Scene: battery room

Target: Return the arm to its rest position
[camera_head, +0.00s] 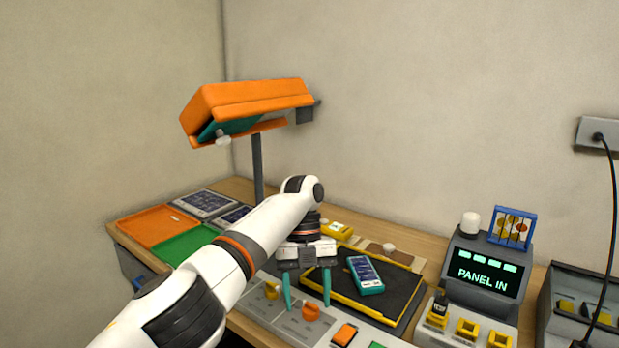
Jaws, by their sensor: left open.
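My left arm comes in from the lower left and reaches over the workbench. Its gripper (307,290) points down with its two teal fingers apart and nothing between them. It is above the grey control panel (290,322) at the bench's front, just left of the black mat (394,305). A teal device with a dark face (366,275) lies on the mat, to the right of the gripper and apart from it. My right gripper does not show.
An orange lamp-like hood on a post (258,165) stands at the back left. Orange (150,222) and green (183,245) trays lie left. A console reading "PANEL IN" (486,270) and a grey bin (583,285) stand right. An orange knob (311,312) is close to the fingers.

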